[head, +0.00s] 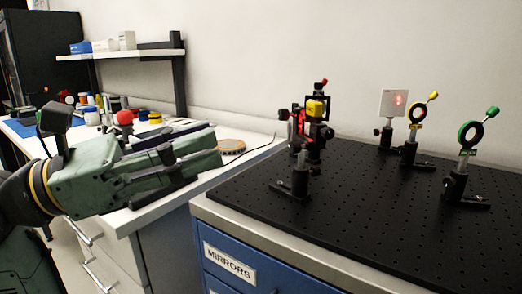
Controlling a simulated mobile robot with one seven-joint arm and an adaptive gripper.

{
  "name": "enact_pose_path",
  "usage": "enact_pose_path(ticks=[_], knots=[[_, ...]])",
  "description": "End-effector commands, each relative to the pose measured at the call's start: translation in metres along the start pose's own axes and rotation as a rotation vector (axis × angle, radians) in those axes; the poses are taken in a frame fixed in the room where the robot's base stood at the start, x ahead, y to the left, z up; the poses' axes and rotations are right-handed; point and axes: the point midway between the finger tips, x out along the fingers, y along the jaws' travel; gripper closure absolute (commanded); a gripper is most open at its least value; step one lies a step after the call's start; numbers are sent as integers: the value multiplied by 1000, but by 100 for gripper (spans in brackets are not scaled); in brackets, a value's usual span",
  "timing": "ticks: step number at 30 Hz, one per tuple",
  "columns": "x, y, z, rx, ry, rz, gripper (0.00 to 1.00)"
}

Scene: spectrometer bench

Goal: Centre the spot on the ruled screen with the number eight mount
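The white screen (387,106) stands on a short post at the back of the black breadboard (350,215). A red spot (399,99) shows on it, right of its middle and a little high. Its ruling is too fine to make out. A black mount (318,131) with yellow and red knobs stands at the board's back left. A yellow-marked ring mount (416,113) and a green-marked ring mount (470,135) stand to the right. I cannot read a number on any mount. My gripper (215,148) is left of the board, apart from all mounts; its finger gap is unclear.
A blue drawer cabinet labelled MIRRORS (229,262) supports the board. The board's front is clear.

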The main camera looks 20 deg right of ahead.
Motion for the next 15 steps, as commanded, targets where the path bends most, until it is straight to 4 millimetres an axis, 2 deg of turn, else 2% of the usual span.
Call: enact_pose_path(ticks=[3,6,11,15], knots=[[9,20,-28,3,155,24,66],[13,27,-40,3,213,32,66],[28,28,-45,3,224,31,66],[54,28,-50,3,222,29,66]])
